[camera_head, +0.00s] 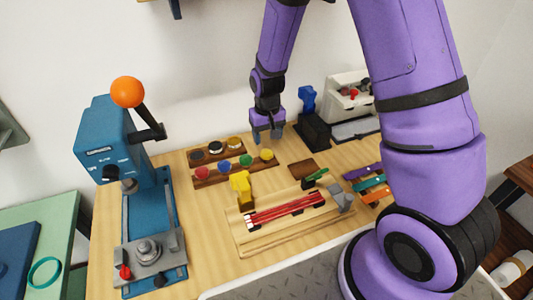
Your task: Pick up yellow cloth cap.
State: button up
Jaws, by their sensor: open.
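A small round yellow cap (267,155) sits at the right end of the front wooden rack, in a row with red, blue and green caps; I take it for the yellow cloth cap, though its fabric is too small to make out. My gripper (267,137) points down with its two fingers apart and nothing visible between them. It appears just above and slightly behind the yellow cap in the picture, not touching it. The exact height gap cannot be told from this view.
A rear rack (215,148) holds several round pieces. A blue press (115,150) with an orange ball lever stands left. A yellow clamp (241,188) stands on a wooden frame with red strips in front. A black stand (313,130) with a blue top is right of my gripper.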

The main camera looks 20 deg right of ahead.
aim_at(267, 153)
jog(key=shift+s+a+f, duration=0.1)
jog(key=shift+a+f, duration=0.05)
jog(key=shift+f, duration=2.85)
jog(key=c, duration=0.4)
